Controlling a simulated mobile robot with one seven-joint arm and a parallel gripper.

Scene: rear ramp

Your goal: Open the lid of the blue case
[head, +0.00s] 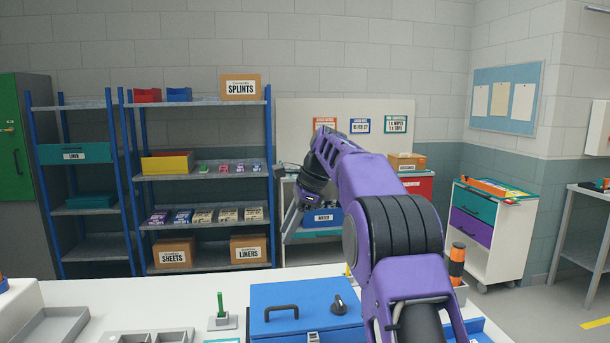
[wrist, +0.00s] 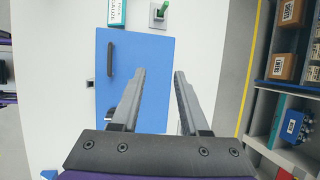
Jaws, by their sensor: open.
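The blue case (head: 265,320) stands on the white worktop at the bottom middle of the head view. Its lid is down, with a dark bar handle (head: 281,309) on top and a dark knob (head: 338,304) at the right. In the wrist view the blue case (wrist: 152,55) lies beyond the fingers, its dark handle (wrist: 110,59) near its left edge. My gripper (wrist: 159,72) is open and empty. In the wrist view its fingers overlap the case's lower part and hide some of it. In the head view my gripper (head: 288,222) is raised, apart from the case.
A green peg on a grey base (head: 222,313) stands left of the case. A grey divided tray (head: 150,336) lies at the front left. An orange and black cylinder (head: 456,262) is right of my arm. Shelves (head: 205,178) with boxes stand behind.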

